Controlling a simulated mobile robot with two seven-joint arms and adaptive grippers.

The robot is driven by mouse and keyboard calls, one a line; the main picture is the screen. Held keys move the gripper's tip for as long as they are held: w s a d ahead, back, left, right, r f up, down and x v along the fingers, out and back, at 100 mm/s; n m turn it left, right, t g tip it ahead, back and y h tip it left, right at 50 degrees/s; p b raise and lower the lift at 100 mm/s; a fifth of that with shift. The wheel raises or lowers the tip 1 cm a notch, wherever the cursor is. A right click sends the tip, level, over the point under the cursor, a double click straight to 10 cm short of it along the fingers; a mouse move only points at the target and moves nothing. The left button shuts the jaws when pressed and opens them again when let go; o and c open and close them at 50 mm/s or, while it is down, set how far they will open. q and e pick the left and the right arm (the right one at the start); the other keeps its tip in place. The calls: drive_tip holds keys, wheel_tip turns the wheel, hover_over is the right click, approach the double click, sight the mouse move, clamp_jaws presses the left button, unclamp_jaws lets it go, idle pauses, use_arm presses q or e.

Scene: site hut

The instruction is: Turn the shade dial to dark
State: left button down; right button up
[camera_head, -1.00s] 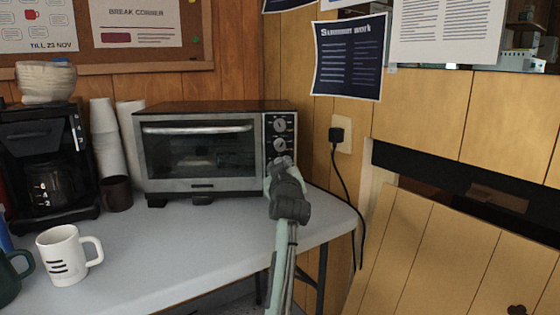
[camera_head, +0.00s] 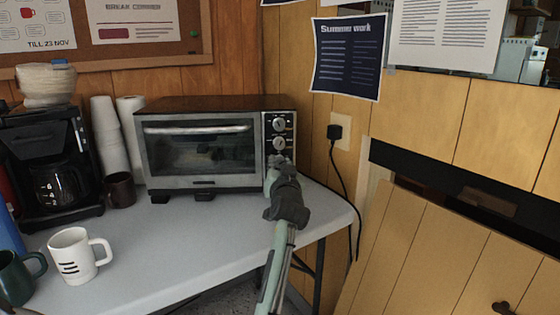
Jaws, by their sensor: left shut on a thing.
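The toaster oven (camera_head: 200,150) stands on the grey table against the wall, its glass door closed. Its control panel on the right carries a column of dials. The upper dial (camera_head: 279,124) and the one below it (camera_head: 279,143) show clear. My left gripper (camera_head: 276,163) is at the lower part of the panel, shut on the lowest dial, which it mostly hides. I cannot read that dial's setting or its markings. My right gripper is not in view.
A black coffee maker (camera_head: 45,150), stacked cups (camera_head: 108,135), a dark brown mug (camera_head: 121,189) and a white mug (camera_head: 77,256) stand on the table's left. The table (camera_head: 190,235) is bare in front of the oven. A cord hangs from a wall outlet (camera_head: 341,132).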

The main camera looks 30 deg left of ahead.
sight(280, 127)
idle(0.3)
use_arm(q)
drive_tip(key=c, duration=1.3)
unclamp_jaws()
drive_tip(key=shift+o, duration=0.2)
wheel_tip(280, 127, up, 10)
drive_tip(key=shift+f, duration=0.1)
